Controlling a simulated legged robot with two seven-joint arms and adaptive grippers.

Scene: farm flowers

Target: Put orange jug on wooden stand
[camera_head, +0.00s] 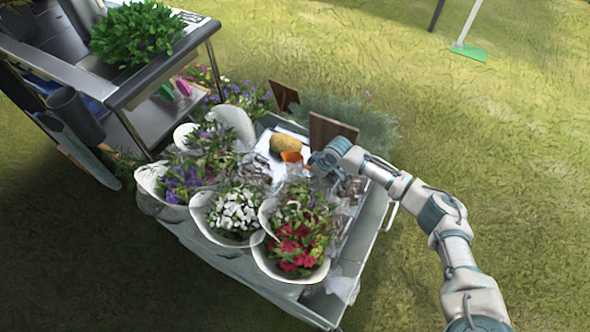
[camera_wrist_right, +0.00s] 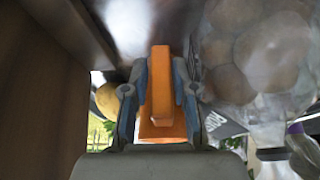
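The orange jug (camera_head: 292,157) is on the cart among the flowers, by the fingertips of my right gripper (camera_head: 318,163). In the right wrist view, an upright orange part of the jug (camera_wrist_right: 161,90) lies between the two fingers (camera_wrist_right: 162,75), which look closed on it from both sides. The head view shows only a small part of the jug. A brown wooden panel (camera_head: 330,131) stands just behind the gripper; I cannot tell whether it belongs to the wooden stand. A brown surface (camera_wrist_right: 40,95) fills the left of the wrist view. My left gripper is out of view.
Several wrapped bouquets (camera_head: 236,212) crowd the front of the grey cart (camera_head: 375,215). A potato-like object (camera_head: 285,143) lies beside the jug. A clear bag of round brown things (camera_wrist_right: 255,55) is close at the right in the wrist view. Another wooden panel (camera_head: 284,96) stands behind.

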